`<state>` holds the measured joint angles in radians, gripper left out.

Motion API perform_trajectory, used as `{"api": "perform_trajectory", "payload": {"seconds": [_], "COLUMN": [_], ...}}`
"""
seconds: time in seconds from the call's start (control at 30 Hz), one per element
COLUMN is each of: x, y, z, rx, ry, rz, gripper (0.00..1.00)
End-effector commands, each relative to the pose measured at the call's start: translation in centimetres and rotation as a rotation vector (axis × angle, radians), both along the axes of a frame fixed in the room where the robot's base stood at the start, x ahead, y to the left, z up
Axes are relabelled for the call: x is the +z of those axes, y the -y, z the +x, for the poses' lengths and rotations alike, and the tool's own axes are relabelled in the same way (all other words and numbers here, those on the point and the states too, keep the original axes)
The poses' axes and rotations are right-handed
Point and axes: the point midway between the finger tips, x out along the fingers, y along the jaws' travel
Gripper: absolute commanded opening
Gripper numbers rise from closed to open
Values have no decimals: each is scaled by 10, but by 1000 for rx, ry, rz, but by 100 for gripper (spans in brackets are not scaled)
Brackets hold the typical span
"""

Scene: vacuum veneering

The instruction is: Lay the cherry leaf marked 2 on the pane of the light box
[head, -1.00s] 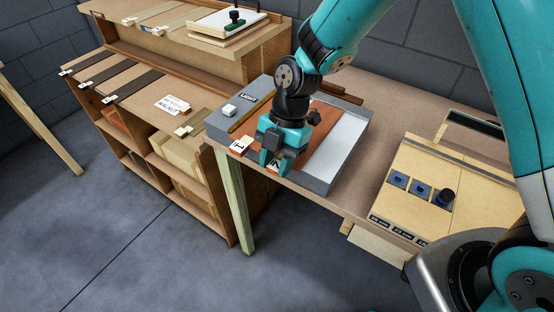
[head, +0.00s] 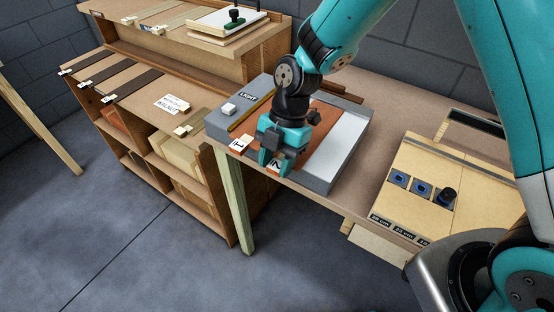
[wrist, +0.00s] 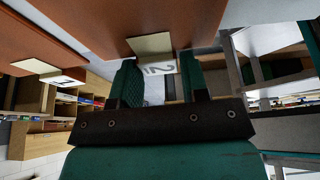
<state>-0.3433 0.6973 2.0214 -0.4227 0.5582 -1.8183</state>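The cherry leaf marked 2 (head: 320,137) is a reddish-brown strip lying across the light box (head: 316,183), beside its bare white pane area (head: 346,140). Its pale tag (head: 273,163) hangs over the front edge. My gripper (head: 276,165) is at this tag, pointing down, with its fingers apart on either side. In the wrist view the tag (wrist: 157,67) shows between the fingers. The frames do not settle whether they press on it. The leaf marked 1 shows its tag (head: 241,143) to the left; most of that leaf is hidden behind my gripper.
A white knob (head: 229,108) and a LIGHT label (head: 248,97) are on the box's left end. A shelf (head: 165,112) with dark veneer strips stands left. A wooden panel (head: 430,180) with blue-marked squares and a black knob lies right.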

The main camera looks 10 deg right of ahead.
Motion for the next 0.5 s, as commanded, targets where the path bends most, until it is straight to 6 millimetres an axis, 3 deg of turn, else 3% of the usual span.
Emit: {"api": "perform_trajectory", "payload": {"seconds": [0.03,0.1,0.37,0.5], "x": [0,0,1,10], "y": [0,0,0,3], "z": [0,0,0,4], "rx": [0,0,0,-1], "ry": [0,0,0,4], "rz": [0,0,0,2], "gripper": [54,65,65,65]}}
